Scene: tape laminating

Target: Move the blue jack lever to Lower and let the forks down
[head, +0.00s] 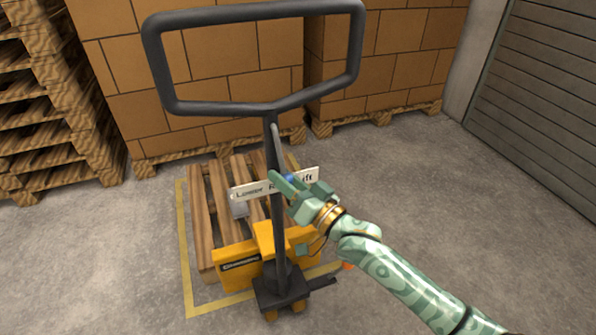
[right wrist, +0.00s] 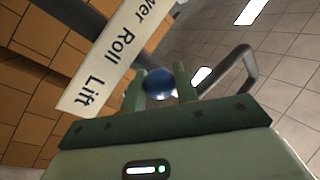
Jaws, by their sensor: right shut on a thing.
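The pallet jack stands upright in front of me, with a dark loop handle (head: 262,108) on a column and a yellow body (head: 240,268) low down. A white plate (head: 246,191) across the column reads Lower, Roll, Lift from left to right; it also shows in the right wrist view (right wrist: 110,55). My right gripper (head: 285,183) is shut on the blue lever knob (right wrist: 158,84), which sits between its fingers. In the head view the knob (head: 291,178) appears before the plate, between Roll and Lift. The forks are hidden at the wooden pallet (head: 203,215). My left gripper is out of view.
The pallet lies within a yellow floor outline (head: 187,285). Stacked cartons (head: 225,60) on pallets stand behind, and a pile of empty pallets (head: 35,110) stands at the left. A shutter (head: 540,95) is at the right. Open concrete floor lies at the right.

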